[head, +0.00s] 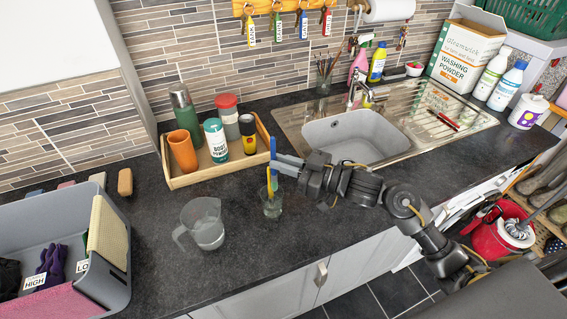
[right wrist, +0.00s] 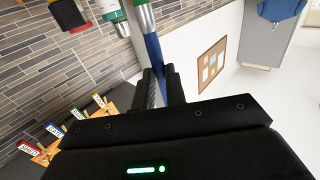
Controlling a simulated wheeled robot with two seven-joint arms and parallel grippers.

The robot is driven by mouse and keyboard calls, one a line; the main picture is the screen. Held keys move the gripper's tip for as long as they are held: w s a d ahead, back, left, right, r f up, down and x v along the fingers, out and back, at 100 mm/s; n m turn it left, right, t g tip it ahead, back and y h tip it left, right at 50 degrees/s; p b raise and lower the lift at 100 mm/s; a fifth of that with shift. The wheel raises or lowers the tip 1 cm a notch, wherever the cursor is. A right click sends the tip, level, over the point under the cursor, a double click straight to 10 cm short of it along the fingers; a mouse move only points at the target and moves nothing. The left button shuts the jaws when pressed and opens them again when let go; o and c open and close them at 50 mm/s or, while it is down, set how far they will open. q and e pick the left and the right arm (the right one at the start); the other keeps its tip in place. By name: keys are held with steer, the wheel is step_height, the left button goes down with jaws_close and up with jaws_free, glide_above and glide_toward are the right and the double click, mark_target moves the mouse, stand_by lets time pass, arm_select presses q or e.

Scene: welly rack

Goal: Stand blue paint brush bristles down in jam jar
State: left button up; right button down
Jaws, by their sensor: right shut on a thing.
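The blue paint brush (head: 273,148) stands roughly upright over the jam jar, its blue handle upward. My right gripper (head: 284,164) comes in from the right and is shut on the brush above the jar. In the right wrist view the blue handle (right wrist: 153,50) runs between the two fingers (right wrist: 161,88), with a silver and green part beyond. The clear glass jam jar (head: 272,207) stands on the dark worktop below the gripper. Yellow and green parts show near its mouth; I cannot tell how deep the bristles reach. My left gripper is not in view.
A clear measuring jug (head: 207,232) stands left of the jar. Behind is a wooden tray (head: 187,181) with bottles and cups. The sink (head: 350,139) lies behind to the right. A grey bin (head: 117,290) is at the far left.

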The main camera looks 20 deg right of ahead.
step_height(320, 180, down, 6)
steer(key=b, duration=0.3)
stand_by(0.3)
steer(key=c, duration=1.4)
jaws_free()
steer(key=shift+o, duration=0.2)
steer(key=shift+f, duration=0.1)
steer(key=b+v, duration=0.3)
steer(key=v, duration=0.8)
